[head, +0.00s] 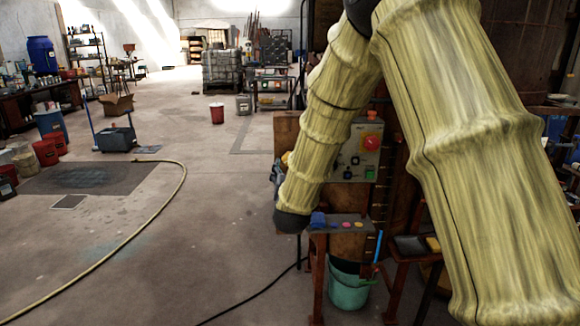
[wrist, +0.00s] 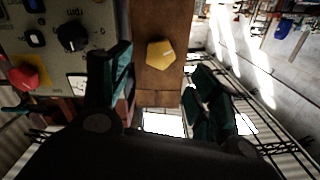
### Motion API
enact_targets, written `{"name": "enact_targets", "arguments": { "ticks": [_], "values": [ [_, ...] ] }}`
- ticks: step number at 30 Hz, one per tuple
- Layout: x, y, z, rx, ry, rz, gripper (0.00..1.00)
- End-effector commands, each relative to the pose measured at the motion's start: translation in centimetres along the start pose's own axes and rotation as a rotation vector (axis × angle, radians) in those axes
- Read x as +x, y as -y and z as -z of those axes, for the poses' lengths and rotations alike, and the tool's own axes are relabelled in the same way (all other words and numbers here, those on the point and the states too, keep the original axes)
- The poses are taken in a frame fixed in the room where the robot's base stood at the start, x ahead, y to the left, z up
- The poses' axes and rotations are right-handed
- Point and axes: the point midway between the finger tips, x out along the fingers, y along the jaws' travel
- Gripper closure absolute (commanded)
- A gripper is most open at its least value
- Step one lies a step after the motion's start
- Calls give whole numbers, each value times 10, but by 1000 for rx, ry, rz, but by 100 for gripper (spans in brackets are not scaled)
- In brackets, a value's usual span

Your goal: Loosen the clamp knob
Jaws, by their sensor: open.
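The clamp knob, taken to be the yellow faceted knob (wrist: 160,54) in the wrist view, sits on a brown wooden panel (wrist: 152,15). In the head view a small yellow part (head: 285,159) shows at the panel's left edge, mostly behind my arm. My gripper (wrist: 160,62) is open, with one dark finger to each side of the knob in the picture. No contact shows, and I cannot tell how far the fingertips are from it. In the head view my gripper (head: 277,174) is partly hidden behind my arm.
A grey control box (head: 355,150) with a red button (wrist: 24,76) and a black dial (wrist: 72,36) is close beside the panel. A small stand (head: 342,222) with coloured buttons is below, over a green bucket (head: 348,290). A yellow hose (head: 130,238) crosses the open floor to the left.

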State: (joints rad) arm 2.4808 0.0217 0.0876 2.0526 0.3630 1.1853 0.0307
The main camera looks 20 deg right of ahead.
Motion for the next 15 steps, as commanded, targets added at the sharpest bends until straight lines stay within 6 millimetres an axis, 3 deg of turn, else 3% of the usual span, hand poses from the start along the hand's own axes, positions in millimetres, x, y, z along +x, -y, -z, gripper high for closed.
{"name": "enact_targets", "arguments": {
  "ticks": [6, 15],
  "values": [
    [-29, 0, 0, -1, 1, 1, 38],
    [-41, 0, 0, -1, 0, 1, 38]
  ]
}}
